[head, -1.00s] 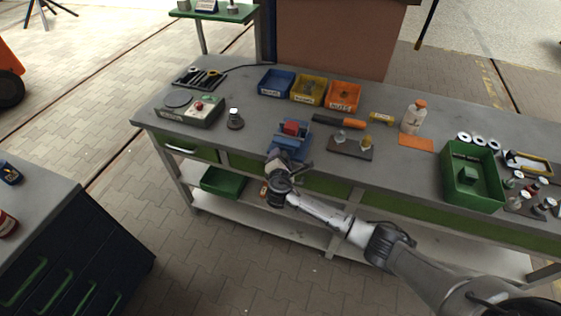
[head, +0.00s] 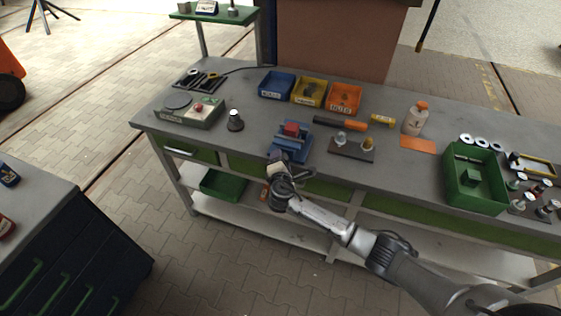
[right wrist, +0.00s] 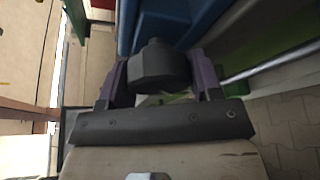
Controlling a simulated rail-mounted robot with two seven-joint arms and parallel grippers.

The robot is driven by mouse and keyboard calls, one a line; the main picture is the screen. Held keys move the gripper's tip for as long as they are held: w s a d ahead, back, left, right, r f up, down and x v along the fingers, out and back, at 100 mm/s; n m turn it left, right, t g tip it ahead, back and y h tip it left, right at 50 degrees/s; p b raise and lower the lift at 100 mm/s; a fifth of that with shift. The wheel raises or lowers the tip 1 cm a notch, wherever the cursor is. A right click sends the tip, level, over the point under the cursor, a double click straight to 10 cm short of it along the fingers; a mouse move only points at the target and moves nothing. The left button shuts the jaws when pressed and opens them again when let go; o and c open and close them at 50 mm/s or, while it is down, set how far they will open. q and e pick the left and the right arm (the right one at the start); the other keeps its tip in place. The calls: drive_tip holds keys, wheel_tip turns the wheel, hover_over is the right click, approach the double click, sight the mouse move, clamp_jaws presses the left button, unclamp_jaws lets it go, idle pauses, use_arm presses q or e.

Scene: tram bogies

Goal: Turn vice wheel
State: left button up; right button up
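The blue vice (head: 290,141) with a red block (head: 291,129) between its jaws stands at the front edge of the grey workbench. My right gripper (head: 277,166) is at the vice's front, just off the bench edge. In the right wrist view its two purple fingers (right wrist: 160,78) flank the dark vice wheel (right wrist: 157,66), close against it on both sides, and appear shut on it. Part of the blue vice body (right wrist: 160,18) shows behind the wheel. In the head view the wheel is hidden by the gripper. My left gripper is not in view.
On the workbench (head: 232,150) are a green-grey box with a red button (head: 198,110), a dark plate with small knobs (head: 352,146), several coloured bins (head: 308,91) and a green crate (head: 474,178). Drawers and a lower shelf (head: 250,212) lie below the gripper.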

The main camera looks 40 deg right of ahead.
drive_tip(key=o, duration=0.4)
drive_tip(key=shift+s+a, duration=0.1)
drive_tip(key=shift+s+a+r, duration=0.1)
drive_tip(key=shift+s+a, duration=0.05)
drive_tip(key=shift+s, duration=0.05)
drive_tip(key=p+v, duration=0.2)
drive_tip(key=v, duration=1.1)
